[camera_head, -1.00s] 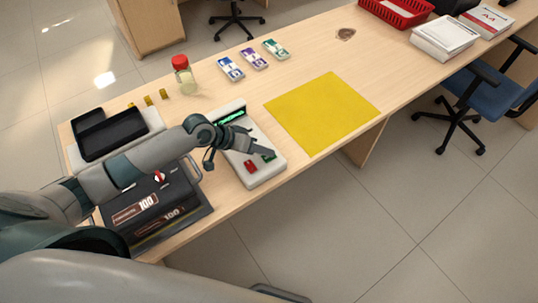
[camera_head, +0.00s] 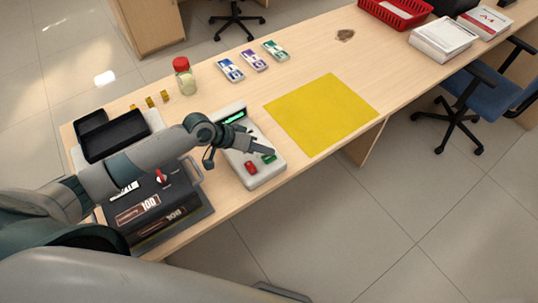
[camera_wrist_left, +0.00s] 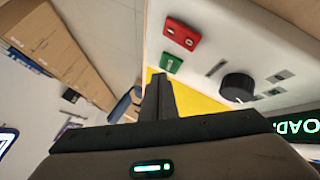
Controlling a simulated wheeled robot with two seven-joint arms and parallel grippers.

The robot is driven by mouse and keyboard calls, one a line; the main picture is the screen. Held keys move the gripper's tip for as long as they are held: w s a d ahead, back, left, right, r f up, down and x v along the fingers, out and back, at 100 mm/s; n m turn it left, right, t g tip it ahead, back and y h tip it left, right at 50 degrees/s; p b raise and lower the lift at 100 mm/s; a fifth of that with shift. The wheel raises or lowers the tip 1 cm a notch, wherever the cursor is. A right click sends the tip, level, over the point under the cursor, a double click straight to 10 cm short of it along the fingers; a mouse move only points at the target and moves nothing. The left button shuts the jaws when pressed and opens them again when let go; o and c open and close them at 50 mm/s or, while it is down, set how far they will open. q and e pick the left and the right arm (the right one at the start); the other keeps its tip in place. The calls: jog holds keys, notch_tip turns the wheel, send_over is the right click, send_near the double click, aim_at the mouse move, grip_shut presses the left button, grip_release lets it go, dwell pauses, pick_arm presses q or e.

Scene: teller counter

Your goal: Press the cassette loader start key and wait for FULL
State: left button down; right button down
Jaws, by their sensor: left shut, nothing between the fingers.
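The cassette loader (camera_head: 262,179) is a pale grey console near the front edge of the desk. It has a red key (camera_head: 251,168), a green key (camera_head: 269,159) and a green-lit display (camera_head: 235,117). The wrist view shows the red key (camera_wrist_left: 182,31), the green key (camera_wrist_left: 170,62) and a black knob (camera_wrist_left: 237,87). Its display (camera_wrist_left: 297,126) is cut off, with upside-down letters that look like "LOAD". My left gripper (camera_head: 271,152) is shut and empty, its tips (camera_wrist_left: 158,82) close by the green key. I cannot tell whether they touch it. My right gripper is not in view.
Black trays (camera_head: 115,136) and a red-capped jar (camera_head: 183,76) are behind. A yellow mat (camera_head: 322,113) lies flat to the right.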

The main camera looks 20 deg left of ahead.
aim_at(265, 158)
pick_arm(q)
jog(key=shift+r, duration=0.1)
notch_tip(265, 158, up, 5)
jog(key=p, duration=0.5)
dwell(1.1)
